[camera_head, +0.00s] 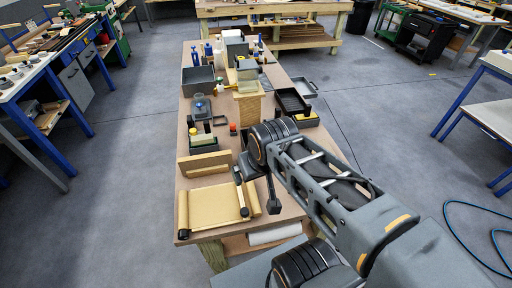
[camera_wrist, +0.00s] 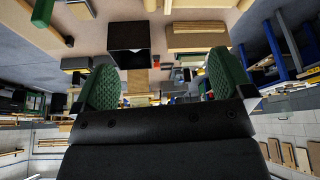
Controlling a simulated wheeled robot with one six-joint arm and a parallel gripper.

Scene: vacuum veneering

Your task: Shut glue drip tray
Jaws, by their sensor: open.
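A low black open tray (camera_head: 292,102) lies near the right edge of the workbench. A thin grey open tray with a handle (camera_head: 303,88) juts past that edge just behind it. I cannot tell for certain which is the glue drip tray, but the jutting one looks pulled out. My gripper (camera_wrist: 162,78) is open in the wrist view, its green ridged fingers apart with nothing held between them. In the head view my arm covers the bench's right front side, and the trays lie beyond it, apart from it.
The long workbench (camera_head: 282,208) carries a clear-topped unit on a wooden block (camera_head: 248,108), a grey bin (camera_head: 198,80), several bottles and a gold sheet roll (camera_head: 212,206) at the front. A dark box (camera_wrist: 130,45) shows ahead in the wrist view. Floor right of the bench is clear.

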